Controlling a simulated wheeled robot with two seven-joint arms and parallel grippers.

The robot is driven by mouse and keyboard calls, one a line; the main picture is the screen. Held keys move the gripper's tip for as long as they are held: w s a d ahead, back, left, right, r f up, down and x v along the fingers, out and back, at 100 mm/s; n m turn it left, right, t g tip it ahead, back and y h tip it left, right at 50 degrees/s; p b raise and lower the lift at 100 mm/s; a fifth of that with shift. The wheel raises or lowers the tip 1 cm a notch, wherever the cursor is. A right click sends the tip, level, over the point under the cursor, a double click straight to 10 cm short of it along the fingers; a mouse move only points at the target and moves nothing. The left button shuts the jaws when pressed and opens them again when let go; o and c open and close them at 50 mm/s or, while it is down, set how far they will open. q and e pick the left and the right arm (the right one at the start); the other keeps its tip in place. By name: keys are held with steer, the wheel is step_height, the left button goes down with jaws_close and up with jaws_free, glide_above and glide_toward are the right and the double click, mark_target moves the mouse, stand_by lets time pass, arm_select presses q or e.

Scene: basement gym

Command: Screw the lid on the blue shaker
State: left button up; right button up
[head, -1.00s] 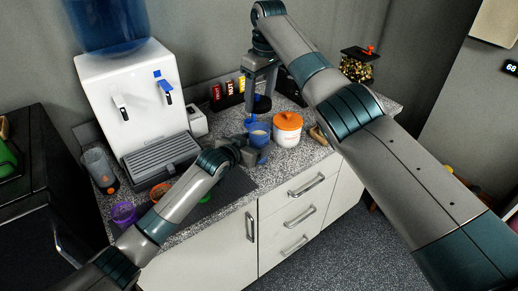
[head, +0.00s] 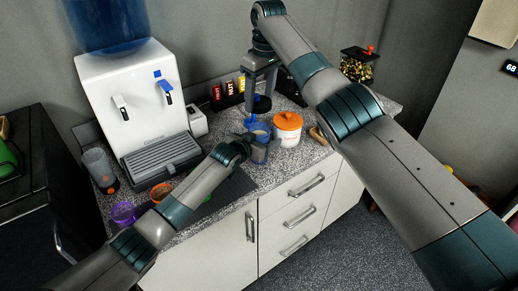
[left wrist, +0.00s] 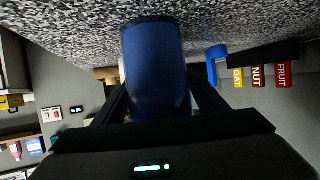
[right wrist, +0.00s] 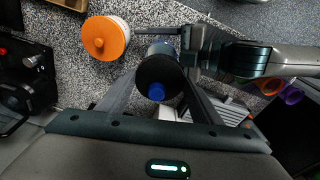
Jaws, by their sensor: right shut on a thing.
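The blue shaker (head: 260,150) stands on the speckled counter, and its blue body fills the middle of the left wrist view (left wrist: 155,70). My left gripper (head: 256,146) has its fingers on both sides of the shaker; whether they press on it I cannot tell. My right gripper (head: 262,88) points down and is shut on the dark lid (head: 262,104). In the right wrist view the lid (right wrist: 160,76) is round and black with a blue cap, and it covers most of the shaker below. In the head view the lid is above and slightly behind the shaker.
A white tub with an orange lid (head: 288,120) stands close right of the shaker. A blue object (head: 249,123) is just behind it. Bar boxes (head: 230,88) line the wall. A white water dispenser (head: 130,100), a purple cup (head: 123,213) and an orange cup (head: 160,192) are at left.

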arm_select(q)
steer(key=c, duration=1.2)
steer(key=shift+c, duration=0.2)
arm_select(e)
steer(key=shift+f, duration=2.5)
steer(key=shift+f, duration=0.9)
steer(key=shift+f, duration=0.15)
